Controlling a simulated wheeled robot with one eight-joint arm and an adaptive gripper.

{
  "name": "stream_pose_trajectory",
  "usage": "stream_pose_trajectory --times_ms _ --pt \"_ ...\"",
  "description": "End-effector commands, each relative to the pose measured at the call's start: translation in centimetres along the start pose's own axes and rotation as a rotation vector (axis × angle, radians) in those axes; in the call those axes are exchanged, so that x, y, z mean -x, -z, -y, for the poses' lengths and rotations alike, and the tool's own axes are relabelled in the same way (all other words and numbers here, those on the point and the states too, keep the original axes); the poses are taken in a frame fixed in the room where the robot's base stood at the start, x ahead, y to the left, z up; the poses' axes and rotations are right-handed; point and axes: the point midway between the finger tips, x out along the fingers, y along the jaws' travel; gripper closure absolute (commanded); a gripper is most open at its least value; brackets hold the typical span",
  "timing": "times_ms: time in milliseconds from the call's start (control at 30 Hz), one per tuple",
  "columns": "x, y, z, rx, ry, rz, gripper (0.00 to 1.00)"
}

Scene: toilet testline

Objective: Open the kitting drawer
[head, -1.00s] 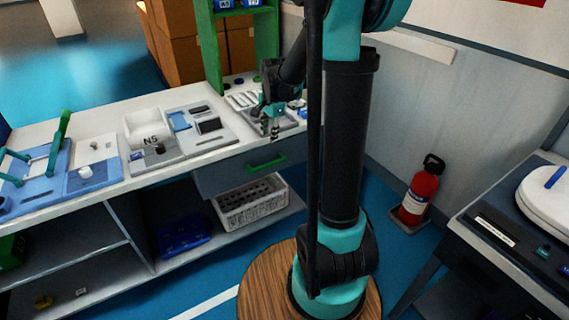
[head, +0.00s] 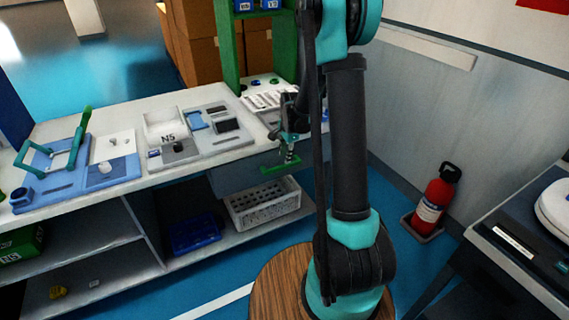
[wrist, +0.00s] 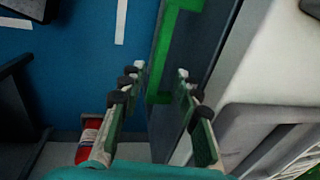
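The kitting drawer (head: 233,181) is a dark grey front under the white worktop, and it looks closed. Its green handle (head: 280,168) sticks out near the right end, partly covered by my gripper (head: 290,157) in the head view. In the wrist view the green handle (wrist: 163,50) runs up the middle along the grey drawer front (wrist: 205,45). My gripper also shows there (wrist: 160,73), its two fingers spread apart. One end of the handle lies in the gap between them. I see no finger closed on the handle; whether one touches it is unclear.
The worktop (head: 75,112) carries several trays and fixtures, with a green rack (head: 229,50) at the back. A white crate (head: 265,204) and a blue bin (head: 195,235) sit on the shelf below. A fire extinguisher (head: 435,200) stands right, by the wall.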

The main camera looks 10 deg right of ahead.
Motion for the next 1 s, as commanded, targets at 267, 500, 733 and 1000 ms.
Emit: stream_pose_trajectory --times_ms 267,500,733,1000 --pt "-3.9 0.0 0.1 0.0 0.0 0.0 0.68" --pt "-5.4 0.0 0.0 0.0 0.0 0.0 0.68" --pt "-5.5 0.0 0.0 0.0 0.0 0.0 0.68" --pt "-5.5 0.0 0.0 0.0 0.0 0.0 0.92"
